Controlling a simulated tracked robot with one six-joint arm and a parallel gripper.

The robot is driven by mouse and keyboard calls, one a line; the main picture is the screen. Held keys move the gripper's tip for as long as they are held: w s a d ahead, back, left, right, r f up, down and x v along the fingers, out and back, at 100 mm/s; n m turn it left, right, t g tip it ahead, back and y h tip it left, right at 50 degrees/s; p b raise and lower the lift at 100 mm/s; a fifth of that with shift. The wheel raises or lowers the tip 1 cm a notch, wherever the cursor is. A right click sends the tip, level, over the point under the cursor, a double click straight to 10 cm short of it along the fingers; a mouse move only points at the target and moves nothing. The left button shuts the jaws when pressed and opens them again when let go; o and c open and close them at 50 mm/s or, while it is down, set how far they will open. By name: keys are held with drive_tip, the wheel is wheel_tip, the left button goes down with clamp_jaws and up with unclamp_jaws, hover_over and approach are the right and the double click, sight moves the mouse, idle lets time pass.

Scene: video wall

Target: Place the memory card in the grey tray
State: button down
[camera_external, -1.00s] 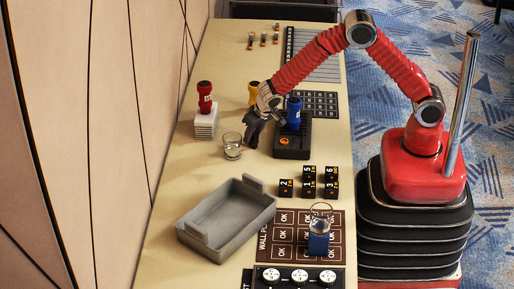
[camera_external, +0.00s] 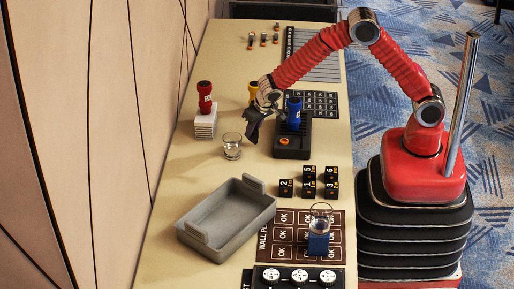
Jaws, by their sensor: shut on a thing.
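My gripper (camera_external: 252,135) is shut, pointing down above the table between the glass and the black box. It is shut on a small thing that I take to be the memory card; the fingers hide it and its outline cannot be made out. The grey tray (camera_external: 201,232) lies on the table nearer the camera than my gripper, below it in the picture. It is a rectangular open tray with raised ends, and its visible inside is empty.
A clear glass (camera_external: 232,147) stands close left of my gripper. A black box (camera_external: 291,150) with an orange spot and a blue-handled item (camera_external: 294,112) stand to the right. Black numbered blocks (camera_external: 309,188) sit right of the tray. A red-handled item (camera_external: 205,92) stands on a white stack.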

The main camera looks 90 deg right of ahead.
wheel_tip(320, 180, up, 8)
drive_tip(key=shift+f, duration=0.1)
idle(0.9)
drive_tip(key=shift+r, duration=0.45)
wheel_tip(320, 180, up, 5)
drive_tip(key=w+a+n+y, duration=0.1)
drive_tip(key=w+a+n, duration=0.1)
drive_tip(key=a, duration=0.8)
drive_tip(key=w+a+n+y, duration=0.1)
drive_tip(key=w+a+n, duration=0.2)
drive_tip(key=a, duration=0.7)
drive_tip(key=s+a+n+t+y, duration=0.15)
drive_tip(key=a+n, duration=0.25)
drive_tip(key=a, duration=1.6)
drive_tip(key=f, duration=0.2)
drive_tip(key=s+f, duration=0.1)
drive_tip(key=f, duration=0.2)
drive_tip(key=shift+a, duration=0.1)
